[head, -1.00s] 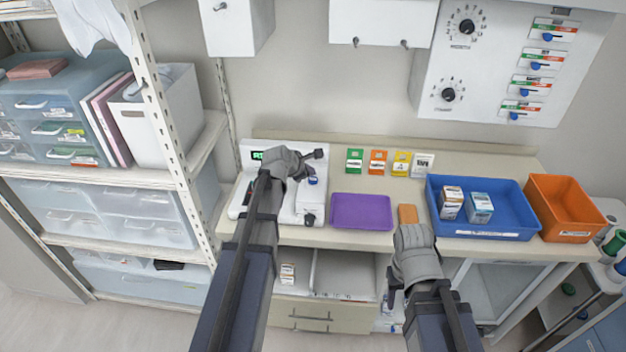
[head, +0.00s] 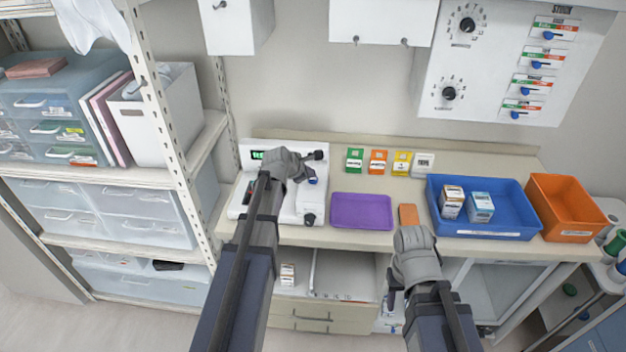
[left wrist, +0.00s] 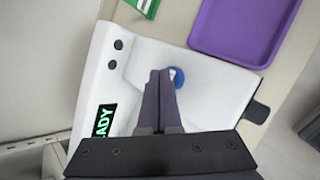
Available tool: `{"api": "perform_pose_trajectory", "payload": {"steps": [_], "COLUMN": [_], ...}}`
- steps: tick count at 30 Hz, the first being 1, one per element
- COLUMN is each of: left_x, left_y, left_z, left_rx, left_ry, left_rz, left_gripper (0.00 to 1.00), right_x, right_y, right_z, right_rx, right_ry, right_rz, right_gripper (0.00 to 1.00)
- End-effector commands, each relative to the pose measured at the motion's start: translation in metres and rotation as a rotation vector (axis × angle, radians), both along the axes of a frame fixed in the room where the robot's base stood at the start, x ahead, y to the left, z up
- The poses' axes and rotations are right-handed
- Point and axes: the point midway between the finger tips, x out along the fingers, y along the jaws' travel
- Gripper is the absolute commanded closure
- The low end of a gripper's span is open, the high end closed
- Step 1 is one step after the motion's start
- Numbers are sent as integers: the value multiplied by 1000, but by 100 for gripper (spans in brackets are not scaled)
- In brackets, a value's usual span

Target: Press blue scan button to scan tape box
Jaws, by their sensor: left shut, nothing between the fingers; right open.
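The white scan device (head: 240,203) stands at the left of the counter. Its green display (left wrist: 103,119) shows the letters "ADY" in the left wrist view, the rest hidden. The blue scan button (left wrist: 177,77) is beside the fingertips of my left gripper (left wrist: 162,74); I cannot tell whether they touch. In the head view the button (head: 312,181) shows just below the left gripper (head: 318,155), which is shut and empty. My right gripper (head: 393,297) is low in front of the counter, open. Small boxes (head: 452,201) (head: 480,207) stand in the blue bin; I cannot tell which is tape.
A purple tray (head: 362,211) lies right of the device. The blue bin (head: 487,234) and an orange bin (head: 567,208) are further right. Several coloured cards (head: 378,161) stand at the back. A shelf rack (head: 180,130) is at the left. Small boxes (head: 288,272) sit in a lower compartment.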

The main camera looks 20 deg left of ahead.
Motion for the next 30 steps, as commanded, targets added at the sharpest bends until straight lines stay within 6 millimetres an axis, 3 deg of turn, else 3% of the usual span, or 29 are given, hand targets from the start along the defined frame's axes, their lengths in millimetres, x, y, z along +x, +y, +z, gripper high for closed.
{"api": "perform_pose_trajectory", "payload": {"steps": [30], "left_x": [0], "left_y": [0], "left_z": [-8], "left_rx": [0], "left_ry": [0], "left_rz": [0], "left_gripper": [100], "right_x": [0], "right_y": [0], "right_z": [-8], "right_rx": [0], "right_ry": [0], "right_rz": [0], "right_gripper": [50]}}
